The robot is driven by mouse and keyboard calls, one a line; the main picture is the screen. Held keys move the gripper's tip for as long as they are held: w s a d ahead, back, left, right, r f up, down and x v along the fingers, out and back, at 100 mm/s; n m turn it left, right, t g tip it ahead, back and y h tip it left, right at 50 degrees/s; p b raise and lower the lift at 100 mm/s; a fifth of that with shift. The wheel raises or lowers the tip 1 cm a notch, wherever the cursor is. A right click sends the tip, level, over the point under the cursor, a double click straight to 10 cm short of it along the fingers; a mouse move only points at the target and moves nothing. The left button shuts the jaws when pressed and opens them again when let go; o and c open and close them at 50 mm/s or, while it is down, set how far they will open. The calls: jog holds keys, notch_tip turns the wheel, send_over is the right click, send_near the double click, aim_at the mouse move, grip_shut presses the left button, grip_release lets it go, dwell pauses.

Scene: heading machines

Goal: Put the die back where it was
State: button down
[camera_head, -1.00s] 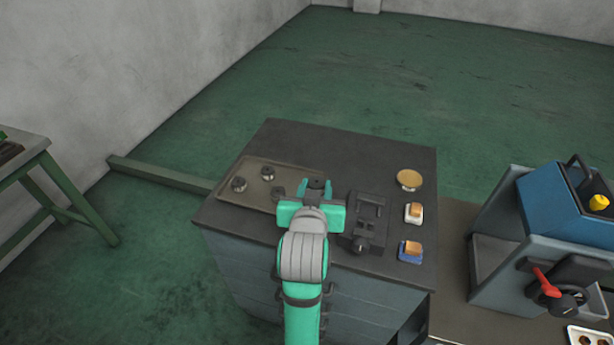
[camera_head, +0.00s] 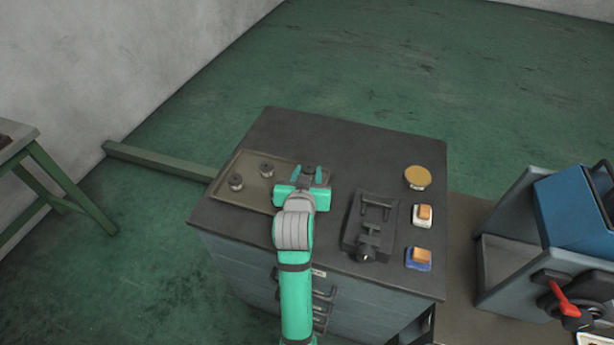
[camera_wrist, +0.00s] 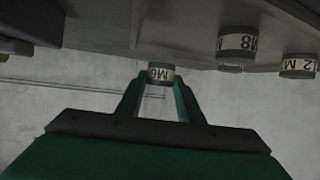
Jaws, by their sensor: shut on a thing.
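My gripper (camera_head: 308,179) is shut on a small dark cylindrical die (camera_head: 309,170) over the right part of the shallow tray (camera_head: 222,196) on the cabinet top. In the wrist view the held die (camera_wrist: 161,73) has a pale label, probably M6, and sits between the fingertips. Whether it touches the tray I cannot tell. Two more dies stand in the tray, a left one (camera_head: 236,182) and a back one (camera_head: 266,170). The wrist view shows a die marked M8 (camera_wrist: 237,44) and one seemingly marked M12 (camera_wrist: 298,65). My gripper hides the tray's front right part.
A black vise-like fixture (camera_head: 369,225) stands just right of my gripper. Beyond it are a round brass-coloured piece (camera_head: 417,178), a white-based block (camera_head: 423,215) and a blue-based block (camera_head: 419,258). A blue machine (camera_head: 575,225) stands at far right. The cabinet's back is clear.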

jog(key=shift+w+f, duration=0.2)
jog(key=shift+f, duration=0.15)
jog(key=shift+w+a+f, duration=0.1)
jog(key=shift+w+f, duration=0.05)
jog(key=shift+f, duration=0.45)
jog(key=shift+w+a+f, duration=0.1)
jog(key=shift+w+f, duration=0.05)
jog(key=shift+f, duration=0.45)
jog(key=shift+s+d+f, duration=0.15)
jog(key=shift+f, duration=0.25)
jog(key=shift+f, duration=0.15)
jog(key=c, duration=1.2)
grip_release()
jog(key=shift+f, duration=0.1)
jog(key=shift+r, duration=0.2)
jog(key=v, duration=1.2)
